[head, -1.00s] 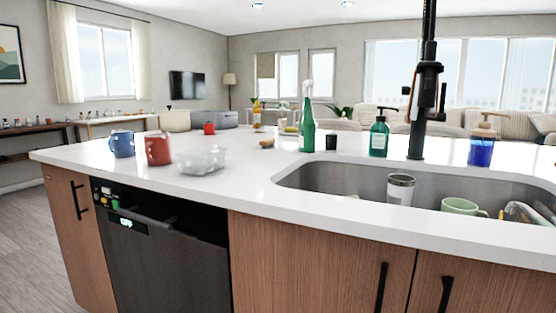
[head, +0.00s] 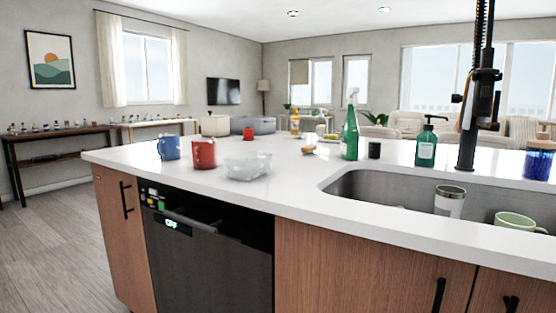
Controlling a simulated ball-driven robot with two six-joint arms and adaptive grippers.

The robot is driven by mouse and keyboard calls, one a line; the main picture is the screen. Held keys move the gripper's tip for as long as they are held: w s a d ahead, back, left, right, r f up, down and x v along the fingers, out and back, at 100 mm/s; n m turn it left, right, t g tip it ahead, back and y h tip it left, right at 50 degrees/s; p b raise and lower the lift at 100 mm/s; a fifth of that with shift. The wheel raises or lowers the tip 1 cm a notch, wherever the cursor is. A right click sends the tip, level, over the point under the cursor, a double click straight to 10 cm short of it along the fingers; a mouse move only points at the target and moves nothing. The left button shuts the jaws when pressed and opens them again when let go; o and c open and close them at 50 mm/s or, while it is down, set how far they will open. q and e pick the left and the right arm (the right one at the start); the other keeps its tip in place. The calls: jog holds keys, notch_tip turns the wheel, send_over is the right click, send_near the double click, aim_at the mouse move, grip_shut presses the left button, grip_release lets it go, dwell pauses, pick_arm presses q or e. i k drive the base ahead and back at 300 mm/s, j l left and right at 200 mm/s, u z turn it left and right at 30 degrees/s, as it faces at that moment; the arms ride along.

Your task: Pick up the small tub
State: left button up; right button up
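A small clear tub (head: 249,167) sits on the white island counter (head: 300,195), near its front edge and above the dishwasher. It looks like a see-through, low container; I cannot tell what, if anything, is in it. A red mug (head: 203,153) stands just left of it, apart or nearly so. Neither of my grippers shows in the head view.
A blue mug (head: 169,147) stands left of the red mug. A green spray bottle (head: 350,133), a small black cup (head: 374,150) and a green soap bottle (head: 426,146) stand to the right. The sink (head: 390,190) holds a steel tumbler (head: 449,201) and a green mug (head: 517,222). Floor is clear at left.

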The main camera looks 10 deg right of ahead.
aim_at(250, 165)
jog(key=z, duration=1.4)
jog(key=j, duration=0.4)
jog(key=i+j+u, duration=0.1)
jog(key=j, duration=0.25)
